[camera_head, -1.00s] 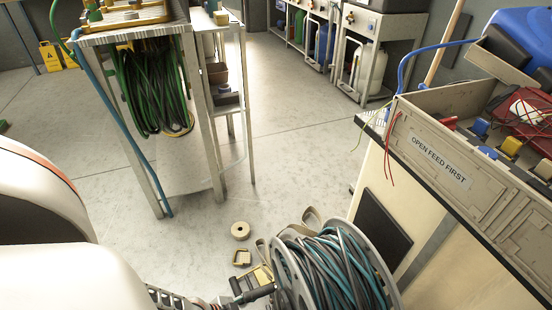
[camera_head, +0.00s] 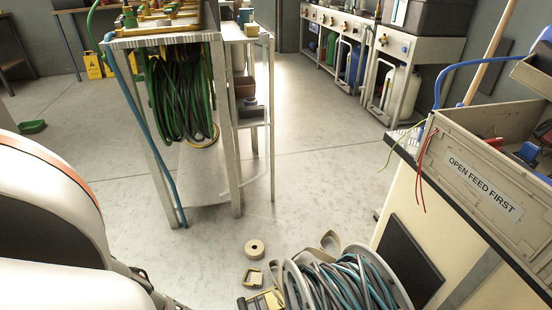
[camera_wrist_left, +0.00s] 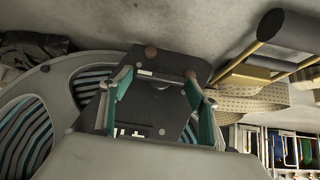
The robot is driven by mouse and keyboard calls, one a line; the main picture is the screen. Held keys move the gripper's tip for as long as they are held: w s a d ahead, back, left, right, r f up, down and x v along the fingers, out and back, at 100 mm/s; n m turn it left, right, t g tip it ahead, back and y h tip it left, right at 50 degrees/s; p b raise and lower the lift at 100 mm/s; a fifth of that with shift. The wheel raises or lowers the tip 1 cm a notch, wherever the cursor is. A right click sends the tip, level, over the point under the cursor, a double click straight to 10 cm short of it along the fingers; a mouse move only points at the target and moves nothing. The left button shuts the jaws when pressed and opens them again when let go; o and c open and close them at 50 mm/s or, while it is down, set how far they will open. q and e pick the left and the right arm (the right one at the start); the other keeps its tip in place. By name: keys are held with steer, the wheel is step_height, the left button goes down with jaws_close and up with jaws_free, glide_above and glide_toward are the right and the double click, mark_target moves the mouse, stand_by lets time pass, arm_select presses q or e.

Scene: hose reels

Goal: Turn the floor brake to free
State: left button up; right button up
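A hose reel (camera_head: 345,285) with grey and teal hose stands at the bottom of the head view, cut off by its edge. A yellow frame with a dark end (camera_head: 262,300) sits on the floor just left of it and looks like the floor brake; its setting cannot be read. In the left wrist view, yellow bars with a dark roller (camera_wrist_left: 280,40) show at upper right, apart from my fingers. My left gripper (camera_wrist_left: 158,88) is open, its teal-padded fingers apart with nothing clearly between them, beside the reel's flange (camera_wrist_left: 62,75). My right gripper is not in view.
A tan roll (camera_head: 255,249) and a small yellow piece (camera_head: 252,276) lie on the floor near the reel. A bench with a bin labelled "OPEN FEED FIRST" (camera_head: 484,184) stands right. A metal stand (camera_head: 232,150) with green hose is left.

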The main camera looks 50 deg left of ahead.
arm_select(q)
steer(key=c, duration=0.6)
steer(key=shift+n+g+h, duration=0.3)
steer(key=shift+h, duration=0.2)
steer(key=o, duration=1.1)
steer(key=shift+a, duration=0.1)
steer(key=shift+s+a+r, duration=0.15)
steer(key=shift+s+r, duration=0.05)
steer(key=shift+s, duration=0.15)
steer(key=v, duration=1.1)
steer(key=shift+r, duration=0.15)
